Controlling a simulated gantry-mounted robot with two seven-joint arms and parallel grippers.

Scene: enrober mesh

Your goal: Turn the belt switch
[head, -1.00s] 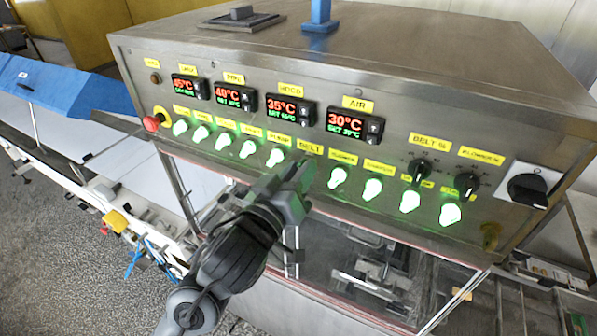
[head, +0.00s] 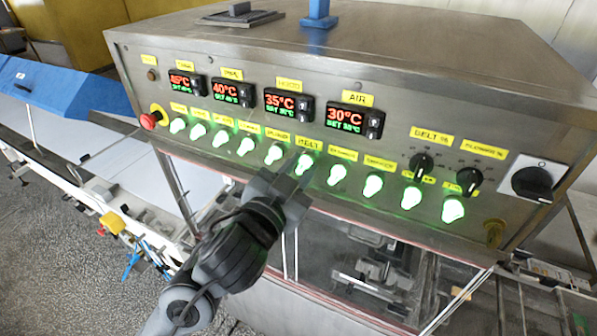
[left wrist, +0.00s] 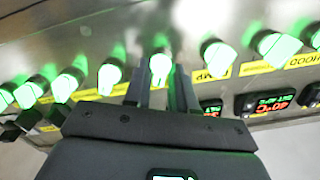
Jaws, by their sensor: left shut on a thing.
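The belt switch (head: 304,164) is a green-lit knob under the yellow BELT label (head: 308,143), mid-row on the steel control panel (head: 385,148). My left gripper (head: 297,173) reaches up to it from below and is shut on it. In the left wrist view the lit belt switch (left wrist: 159,68) shows between the two dark fingers of my left gripper (left wrist: 160,84). The fingers hide part of the switch's base. My right gripper is not in view.
Lit green knobs stand close on both sides, such as the left neighbour (head: 273,154) and right neighbour (head: 337,174). Temperature displays (head: 288,104) sit above. A red button (head: 150,120) is at the panel's left, a black rotary switch (head: 532,183) at its right.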

